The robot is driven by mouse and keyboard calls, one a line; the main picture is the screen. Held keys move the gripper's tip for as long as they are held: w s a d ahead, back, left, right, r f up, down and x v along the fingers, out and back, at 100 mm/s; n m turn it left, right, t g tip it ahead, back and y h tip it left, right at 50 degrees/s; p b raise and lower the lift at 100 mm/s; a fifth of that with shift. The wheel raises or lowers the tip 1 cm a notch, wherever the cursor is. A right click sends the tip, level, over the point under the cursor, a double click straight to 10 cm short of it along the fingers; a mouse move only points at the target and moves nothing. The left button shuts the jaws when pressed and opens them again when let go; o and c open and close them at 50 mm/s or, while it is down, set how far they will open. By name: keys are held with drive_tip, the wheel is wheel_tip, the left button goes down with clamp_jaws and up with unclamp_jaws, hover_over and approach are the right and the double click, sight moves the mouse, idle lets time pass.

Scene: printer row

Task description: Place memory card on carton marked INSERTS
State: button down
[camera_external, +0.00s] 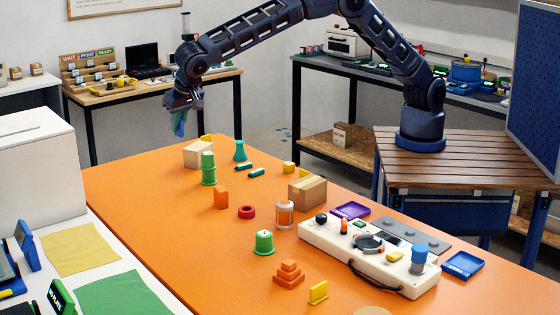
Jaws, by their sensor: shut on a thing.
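My gripper (181,108) points down in the air, above and left of the far end of the orange table (150,200). A brown taped carton (307,191) stands farther right, by the table's far edge. I cannot read the word INSERTS on either box.
Green stacked cylinders (208,170), a teal cone (240,152), an orange block (221,197) and a red ring (246,212) stand near the boxes. A white control panel (368,256) fills the table's right part. The table's left front is clear.

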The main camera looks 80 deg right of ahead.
drive_tip(key=w+d+r, duration=0.1)
drive_tip(key=d+r, duration=0.1)
drive_tip(key=d, duration=0.6)
drive_tip(key=w+d+r, duration=0.1)
drive_tip(key=w+d, duration=0.1)
drive_tip(key=d, duration=0.5)
wheel_tip(320, 180, up, 3)
drive_tip(key=m, duration=0.2)
hover_over(195, 144)
drive_tip(key=s+a, duration=0.2)
drive_tip(key=f, duration=2)
drive_tip(key=shift+w+d, duration=0.2)
drive_tip(key=shift+w, duration=0.05)
drive_tip(key=shift+f, duration=0.1)
drive_tip(key=c, duration=1.5)
unclamp_jaws()
drive_tip(key=shift+o, duration=0.2)
